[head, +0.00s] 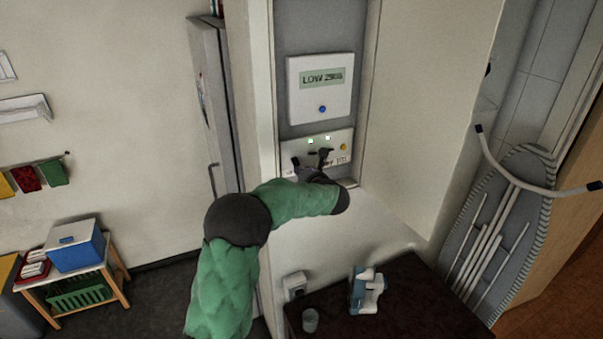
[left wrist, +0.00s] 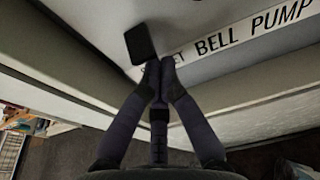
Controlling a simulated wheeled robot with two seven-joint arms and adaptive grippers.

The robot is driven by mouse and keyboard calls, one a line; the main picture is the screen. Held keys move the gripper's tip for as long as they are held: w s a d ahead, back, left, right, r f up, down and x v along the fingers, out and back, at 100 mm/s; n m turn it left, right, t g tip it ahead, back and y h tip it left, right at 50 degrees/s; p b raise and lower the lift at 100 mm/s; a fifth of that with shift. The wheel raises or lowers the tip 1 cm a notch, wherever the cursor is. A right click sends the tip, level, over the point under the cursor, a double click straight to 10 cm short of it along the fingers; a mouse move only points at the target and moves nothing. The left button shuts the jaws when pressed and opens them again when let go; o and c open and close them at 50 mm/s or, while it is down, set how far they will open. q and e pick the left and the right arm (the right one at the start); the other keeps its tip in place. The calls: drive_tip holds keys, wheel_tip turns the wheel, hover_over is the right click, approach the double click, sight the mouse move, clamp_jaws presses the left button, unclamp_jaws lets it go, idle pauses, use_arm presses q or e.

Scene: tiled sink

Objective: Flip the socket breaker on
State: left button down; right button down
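The breaker panel (head: 290,148) is a pale box in the wall recess, with two green lights and a yellow spot. In the left wrist view, a dark switch lever (left wrist: 140,43) sticks out above a label strip (left wrist: 236,40). The strip reads "BELL PUMP"; the word before them is partly hidden and ends in "ET". My left gripper (left wrist: 161,66) has its fingertips together just below and right of the lever; I cannot tell whether they touch it. In the head view my left gripper (head: 314,164) is at the panel, covering part of its lower half. My right gripper is out of view.
A white display box (head: 322,108) reading "LOW" with a blue button hangs above the panel. Recess walls stand on both sides. Below is a dark table (head: 400,305) with a white-and-blue device (head: 367,290) and a cup (head: 310,320). An ironing board (head: 500,225) leans at the right.

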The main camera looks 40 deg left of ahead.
sight(297, 163)
use_arm(q)
drive_tip(key=shift+r, duration=0.1)
drive_tip(key=shift+d+r+h+p, duration=0.15)
drive_tip(key=shift+h+p, duration=0.15)
drive_tip(key=shift+p, duration=0.35)
drive_tip(key=shift+r+g+h+p, duration=0.1)
drive_tip(key=shift+g+h+p, duration=0.2)
drive_tip(key=shift+s+r+p, duration=0.1)
drive_tip(key=shift+p, duration=0.3)
drive_tip(key=shift+s+d+r+g+h+p, duration=0.1)
drive_tip(key=shift+d+r+g+h+p, duration=0.1)
drive_tip(key=shift+r+h+p, duration=0.15)
drive_tip(key=shift+s+d+r+g+h+p, duration=0.1)
drive_tip(key=shift+r+g+h+p, duration=0.15)
drive_tip(key=shift+r+h, duration=0.2)
drive_tip(key=shift+w+r, duration=0.1)
drive_tip(key=shift+r+p, duration=0.4)
drive_tip(key=shift+r, duration=0.25)
